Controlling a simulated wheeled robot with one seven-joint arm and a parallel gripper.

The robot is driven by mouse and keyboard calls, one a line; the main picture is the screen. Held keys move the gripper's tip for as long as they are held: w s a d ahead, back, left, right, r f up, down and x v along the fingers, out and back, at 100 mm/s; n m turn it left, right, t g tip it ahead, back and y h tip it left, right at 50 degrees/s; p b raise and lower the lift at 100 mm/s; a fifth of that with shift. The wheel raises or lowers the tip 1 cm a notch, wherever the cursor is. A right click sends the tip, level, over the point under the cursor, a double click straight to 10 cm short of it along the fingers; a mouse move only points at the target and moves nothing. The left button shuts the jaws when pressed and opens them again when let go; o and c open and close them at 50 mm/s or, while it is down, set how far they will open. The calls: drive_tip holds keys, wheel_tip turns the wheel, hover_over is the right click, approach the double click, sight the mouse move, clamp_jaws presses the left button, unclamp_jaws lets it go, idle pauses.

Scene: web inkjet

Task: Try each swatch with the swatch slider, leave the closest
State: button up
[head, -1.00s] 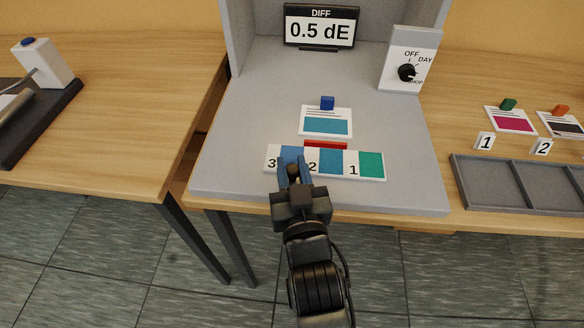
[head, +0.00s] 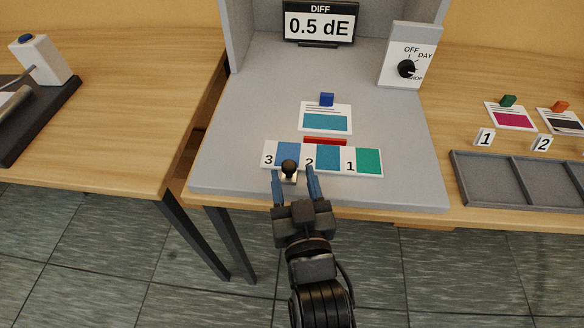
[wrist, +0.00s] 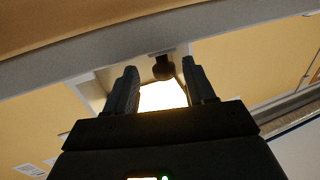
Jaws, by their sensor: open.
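The swatch slider (head: 377,162) is a white strip on the grey booth floor, with swatches labelled 3, 2 and 1 in two blues and a green. Its dark round knob (head: 289,167) stands at the front edge, and also shows in the wrist view (wrist: 163,68). My gripper (head: 295,173) is open, with blue fingers apart on either side of the knob. A sample card (head: 325,118) with a blue-teal patch and a blue block lies behind the strip. A red marker (head: 325,141) sits between card and strip, above swatch 2. The display (head: 319,25) reads DIFF 0.5 dE.
A light switch panel (head: 408,60) with a black dial stands at the booth's right. Right of the booth are a magenta card (head: 511,117), a dark card (head: 560,122), number tags and a grey compartment tray (head: 480,182). A device (head: 44,62) stands on the left table.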

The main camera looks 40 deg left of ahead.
drive_tip(key=v, duration=0.4)
drive_tip(key=shift+s+d+b, duration=0.3)
drive_tip(key=shift+b, duration=0.1)
drive_tip(key=s+d+f+m+t+h, duration=0.1)
drive_tip(key=s+d+f+m+h, duration=0.2)
drive_tip(key=d, duration=0.9)
drive_tip(key=s+d+f+m+t+h, duration=0.15)
drive_tip(key=s+d+h, duration=0.3)
drive_tip(key=d, duration=0.75)
drive_tip(key=s+d+r+m+h, duration=0.2)
drive_tip(key=s+d+r, duration=0.2)
drive_tip(key=s+d, duration=0.2)
drive_tip(key=s+d+r+m+h, duration=0.3)
drive_tip(key=s+d+r, duration=0.2)
drive_tip(key=s+d, duration=0.2)
drive_tip(key=s, duration=0.2)
drive_tip(key=shift+s+d+h, duration=0.3)
drive_tip(key=shift+h, duration=0.05)
drive_tip(key=shift+r, duration=0.1)
idle(0.5)
